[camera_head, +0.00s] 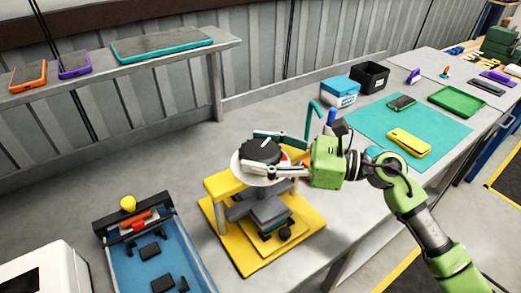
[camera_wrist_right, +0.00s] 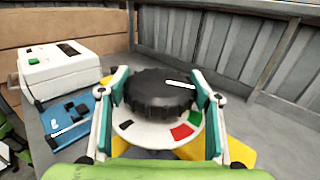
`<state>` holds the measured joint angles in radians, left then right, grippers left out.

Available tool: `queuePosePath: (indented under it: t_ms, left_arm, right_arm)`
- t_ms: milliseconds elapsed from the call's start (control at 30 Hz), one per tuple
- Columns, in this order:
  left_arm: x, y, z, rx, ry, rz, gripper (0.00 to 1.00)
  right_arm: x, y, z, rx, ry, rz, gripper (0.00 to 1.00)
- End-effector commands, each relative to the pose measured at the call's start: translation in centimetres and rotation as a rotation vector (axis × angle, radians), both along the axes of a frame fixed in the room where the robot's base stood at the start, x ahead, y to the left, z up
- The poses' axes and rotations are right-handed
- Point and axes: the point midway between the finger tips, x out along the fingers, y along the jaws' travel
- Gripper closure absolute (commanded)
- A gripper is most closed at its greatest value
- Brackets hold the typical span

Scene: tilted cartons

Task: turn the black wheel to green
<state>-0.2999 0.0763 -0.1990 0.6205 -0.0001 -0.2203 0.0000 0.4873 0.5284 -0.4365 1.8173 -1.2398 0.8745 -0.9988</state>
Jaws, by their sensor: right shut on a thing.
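The black wheel (camera_head: 259,150) sits on a round white dial plate (camera_head: 247,173) on top of a yellow stand. In the right wrist view, the wheel (camera_wrist_right: 155,92) has a ribbed rim and a white pointer line directed to the right. The dial's green patch (camera_wrist_right: 196,118) and red patch (camera_wrist_right: 182,132) lie at its near right edge; the pointer is not lined up with either. My right gripper (camera_head: 264,152) is shut on the wheel, with one finger on each side of its rim. My left gripper is not in view.
A yellow base (camera_head: 225,248) carries the stand. A blue tray (camera_head: 185,250) with black parts lies at the left front. A shelf (camera_head: 150,55) with coloured phone-like devices is behind. A teal mat (camera_head: 440,135) with a yellow device (camera_head: 408,143) lies to the right.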

Motion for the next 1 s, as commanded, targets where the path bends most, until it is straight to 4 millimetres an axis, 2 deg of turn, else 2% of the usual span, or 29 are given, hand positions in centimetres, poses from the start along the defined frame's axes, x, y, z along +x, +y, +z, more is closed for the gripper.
queuePosePath:
  t_ms: [967, 1000]
  left_arm:
    - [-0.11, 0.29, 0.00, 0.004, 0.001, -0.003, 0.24]
    - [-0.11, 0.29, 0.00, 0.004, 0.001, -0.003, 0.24]
  right_arm:
    - [0.02, 0.00, 0.04, 0.001, 0.000, -0.001, 0.63]
    - [0.02, 0.00, 0.04, 0.001, 0.000, -0.001, 0.37]
